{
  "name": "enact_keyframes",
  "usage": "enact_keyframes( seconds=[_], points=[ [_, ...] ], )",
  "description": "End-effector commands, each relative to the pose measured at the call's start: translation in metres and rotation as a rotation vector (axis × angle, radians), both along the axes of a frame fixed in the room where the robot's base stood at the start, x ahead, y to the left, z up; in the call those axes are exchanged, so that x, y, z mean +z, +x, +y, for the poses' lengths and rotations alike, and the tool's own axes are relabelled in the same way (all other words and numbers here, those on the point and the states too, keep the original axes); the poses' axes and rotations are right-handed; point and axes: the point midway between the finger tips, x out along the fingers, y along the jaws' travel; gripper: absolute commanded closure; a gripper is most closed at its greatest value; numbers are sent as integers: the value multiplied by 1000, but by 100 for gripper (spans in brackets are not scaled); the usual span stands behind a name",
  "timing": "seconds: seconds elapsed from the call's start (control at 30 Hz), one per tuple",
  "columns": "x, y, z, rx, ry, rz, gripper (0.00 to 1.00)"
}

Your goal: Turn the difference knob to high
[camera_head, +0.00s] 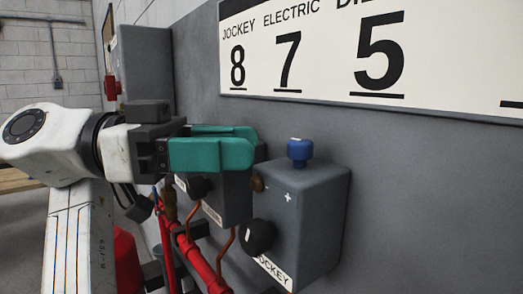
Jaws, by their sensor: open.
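My gripper (250,144) has teal fingers and extends from the left. It is open and empty, with its fingers above and in front of the grey box further back. The nearer grey box (312,215) is labelled JOCKEY on its lower edge. It carries a blue knob (300,151) on top with a pale mark, a black knob (259,237) on its front, and a small brass part (257,184). The fingertips are left of the blue knob and apart from it. A second grey box (228,198) with a black knob (198,188) is partly hidden by my gripper. No label reading "difference" is legible.
A white sign (390,50) on the grey panel reads JOCKEY 8, ELECTRIC 7 and a 5. Red pipes (195,262) and copper tubing (225,245) run below the boxes. A grey cabinet (147,60) stands behind. The panel right of the near box is clear.

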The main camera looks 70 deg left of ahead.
Motion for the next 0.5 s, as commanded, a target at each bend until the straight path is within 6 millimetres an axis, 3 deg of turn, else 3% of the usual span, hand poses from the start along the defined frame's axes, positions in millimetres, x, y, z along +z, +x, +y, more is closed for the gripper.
enact_keyframes(
  seconds=[0.2,0.5],
  points=[
    [-1,-36,15,3,-1,0,48],
    [0,-53,22,2,0,0,48]
  ],
)
